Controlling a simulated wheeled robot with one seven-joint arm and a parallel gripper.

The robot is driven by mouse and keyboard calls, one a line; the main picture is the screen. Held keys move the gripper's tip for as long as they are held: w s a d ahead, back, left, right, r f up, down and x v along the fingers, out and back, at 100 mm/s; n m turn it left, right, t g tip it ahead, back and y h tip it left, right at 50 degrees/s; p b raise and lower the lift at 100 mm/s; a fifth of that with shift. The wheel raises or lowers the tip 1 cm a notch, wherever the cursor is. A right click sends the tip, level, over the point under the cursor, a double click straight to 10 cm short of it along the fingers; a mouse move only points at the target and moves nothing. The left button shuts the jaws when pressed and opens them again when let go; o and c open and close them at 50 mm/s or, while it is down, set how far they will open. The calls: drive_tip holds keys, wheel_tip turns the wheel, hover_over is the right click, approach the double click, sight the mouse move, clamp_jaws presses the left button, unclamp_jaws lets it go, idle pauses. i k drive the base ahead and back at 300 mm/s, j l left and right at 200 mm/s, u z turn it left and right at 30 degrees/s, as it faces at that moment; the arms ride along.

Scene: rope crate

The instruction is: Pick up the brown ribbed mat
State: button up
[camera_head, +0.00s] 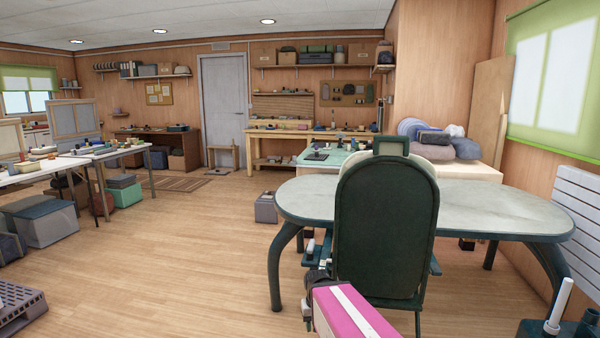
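A brown ribbed mat (176,183) lies flat on the wooden floor at the left of the middle, far off, in front of a dark brown desk. It looks small from here, with lighter and darker stripes. My gripper (309,306) is low in the picture, at the dark end of my pink and white arm, in front of the green chair. It is far from the mat. Its fingers are small and dark against the chair, so I cannot tell whether they are open or shut.
A dark green chair (386,228) and a rounded table (500,207) stand close in front. A grey box (265,208) sits on the floor beyond. White tables (40,168) with bins beneath line the left, and a pallet (18,305) lies front left. Open floor stretches between.

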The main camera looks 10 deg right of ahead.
sight(269, 193)
drive_tip(key=i+j+u, duration=0.35)
drive_tip(key=j, duration=0.25)
drive_tip(key=i+j+u, duration=0.75)
drive_tip(key=i+j, duration=0.15)
drive_tip(key=i+z, duration=0.25)
drive_tip(key=i, duration=0.35)
drive_tip(key=i+j+z, duration=0.1)
drive_tip(key=i+z, duration=0.15)
drive_tip(key=i, duration=0.4)
drive_tip(key=i+j+z, duration=0.2)
drive_tip(key=i, duration=0.4)
drive_tip(key=i+z, duration=0.3)
drive_tip(key=i, duration=0.65)
drive_tip(key=i+j+z, duration=0.1)
drive_tip(key=i+z, duration=0.15)
drive_tip(key=i, duration=0.7)
drive_tip(key=i+z, duration=0.25)
drive_tip(key=i, duration=0.65)
drive_tip(key=i+j+z, duration=0.25)
drive_tip(key=i, duration=0.65)
drive_tip(key=i+l+z, duration=0.1)
drive_tip(key=i, duration=0.75)
